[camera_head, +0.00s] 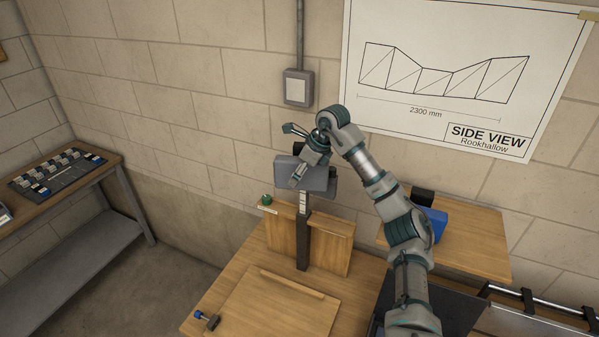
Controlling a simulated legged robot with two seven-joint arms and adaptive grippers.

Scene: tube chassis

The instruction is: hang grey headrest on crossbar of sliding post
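The grey headrest (284,173) is at the top of the sliding post (303,240), in front of the wall. A black part (298,148) shows above its top edge. The crossbar is hidden behind the headrest, so I cannot tell whether the headrest rests on it. My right gripper (290,157) is at the headrest. Its fingers are spread apart, one pointing left above the headrest and the other reaching down across its front face. It looks open. My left gripper is not in view.
A blue headrest (435,222) with a black strap sits on the wooden shelf (480,243) at right, partly behind my arm. A wooden panel (335,245) stands behind the post. A blue-ended clamp (208,321) lies at the worktable's front left. A side bench (100,177) stands at far left.

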